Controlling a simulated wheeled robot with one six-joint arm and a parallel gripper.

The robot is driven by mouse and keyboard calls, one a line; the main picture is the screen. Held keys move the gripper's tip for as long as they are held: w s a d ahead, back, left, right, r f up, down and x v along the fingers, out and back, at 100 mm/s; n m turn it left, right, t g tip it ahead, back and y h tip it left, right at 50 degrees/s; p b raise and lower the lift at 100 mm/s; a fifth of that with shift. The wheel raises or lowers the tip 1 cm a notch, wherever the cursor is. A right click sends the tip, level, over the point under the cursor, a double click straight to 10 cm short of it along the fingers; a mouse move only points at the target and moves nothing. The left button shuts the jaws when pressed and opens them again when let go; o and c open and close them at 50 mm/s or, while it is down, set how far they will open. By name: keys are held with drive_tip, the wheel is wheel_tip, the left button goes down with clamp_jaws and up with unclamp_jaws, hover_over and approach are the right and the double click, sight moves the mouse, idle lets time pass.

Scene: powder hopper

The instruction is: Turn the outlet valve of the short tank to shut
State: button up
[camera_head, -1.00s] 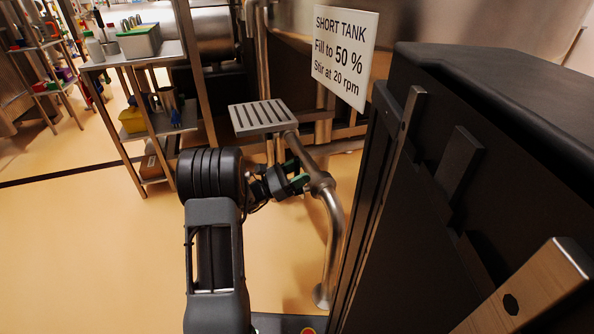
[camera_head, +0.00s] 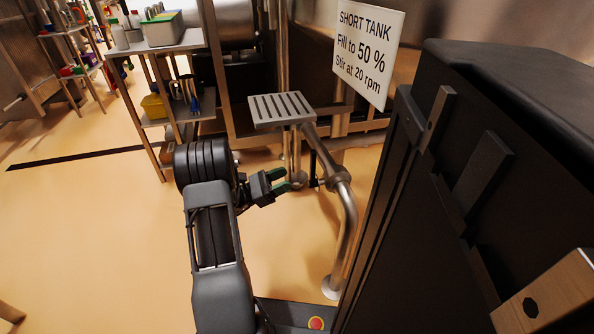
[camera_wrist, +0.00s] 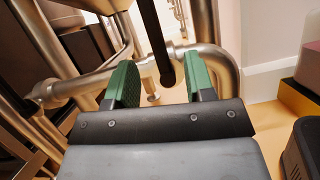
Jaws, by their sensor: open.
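The short tank's sign (camera_head: 365,50) hangs at the upper middle in the head view. Below it a steel outlet pipe (camera_head: 346,225) bends down to the floor. A thin black valve lever (camera_head: 313,166) stands upright beside the pipe. In the wrist view the black lever (camera_wrist: 154,38) comes down from the top edge, its rounded end between the fingers in the picture. My gripper (camera_head: 284,180), with green finger pads, is open and empty, left of the lever with a small gap. In the wrist view my gripper (camera_wrist: 163,82) faces the steel pipe (camera_wrist: 75,88). The tank's body is mostly cropped.
A slotted steel step (camera_head: 282,108) stands above and behind the pipe. A large black cabinet (camera_head: 480,150) fills the right side. A shelf cart (camera_head: 160,55) with containers stands at the upper left. The floor (camera_head: 90,220) on the left is clear.

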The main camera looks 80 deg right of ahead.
drive_tip(key=shift+v, duration=1.5)
